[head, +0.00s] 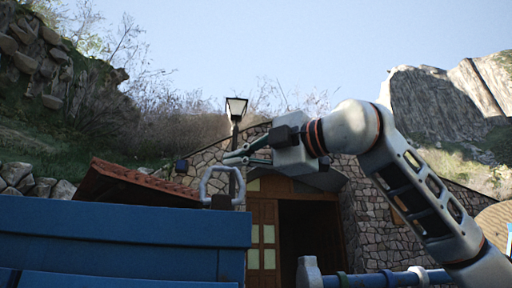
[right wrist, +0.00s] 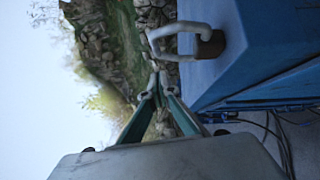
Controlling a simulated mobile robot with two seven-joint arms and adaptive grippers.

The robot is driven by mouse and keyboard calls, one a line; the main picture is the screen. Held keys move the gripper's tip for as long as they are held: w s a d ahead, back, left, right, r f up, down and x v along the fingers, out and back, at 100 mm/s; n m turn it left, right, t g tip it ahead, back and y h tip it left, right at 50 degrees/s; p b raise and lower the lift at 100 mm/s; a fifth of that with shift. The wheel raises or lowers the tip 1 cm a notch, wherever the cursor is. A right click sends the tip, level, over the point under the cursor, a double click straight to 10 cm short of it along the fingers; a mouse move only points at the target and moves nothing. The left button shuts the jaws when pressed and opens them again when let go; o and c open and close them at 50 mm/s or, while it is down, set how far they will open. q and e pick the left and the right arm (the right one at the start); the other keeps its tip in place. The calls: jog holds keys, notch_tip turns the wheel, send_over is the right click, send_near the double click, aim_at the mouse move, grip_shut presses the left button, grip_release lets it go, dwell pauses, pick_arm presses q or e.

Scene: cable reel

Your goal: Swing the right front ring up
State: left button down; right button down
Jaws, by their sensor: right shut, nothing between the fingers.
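The right front ring (head: 205,184) is a pale metal loop at the right end of the blue body's top edge. It stands up above the edge in the head view. In the right wrist view the ring (right wrist: 178,27) sticks out from a brown mount (right wrist: 211,45) on the blue body. My right gripper (head: 236,157) is just above the ring in the head view. Its green fingers (right wrist: 155,88) meet at the tips, with nothing between them, and show apart from the ring in the wrist view. My left gripper is not in view.
The blue body (head: 120,225) fills the lower left. A blue bar (head: 365,279) with a grey end lies low at the right. Behind stand a stone building (head: 365,215) with a doorway and a lamp post (head: 236,110). Dark cables (right wrist: 275,135) hang beside the blue body.

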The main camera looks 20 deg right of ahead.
aim_at(226, 168)
jog(key=w, duration=0.1)
jog(key=w+p, duration=0.1)
jog(key=w, duration=0.2)
jog(key=shift+d+r+p, duration=0.3)
jog(key=shift+d, duration=0.1)
jog(key=shift+w, duration=0.25)
jog(key=shift+w+d+b, duration=0.15)
jog(key=shift+w+b, duration=0.15)
jog(key=shift+w, duration=0.45)
jog(key=shift+r, duration=0.1)
jog(key=shift+s+d, duration=0.1)
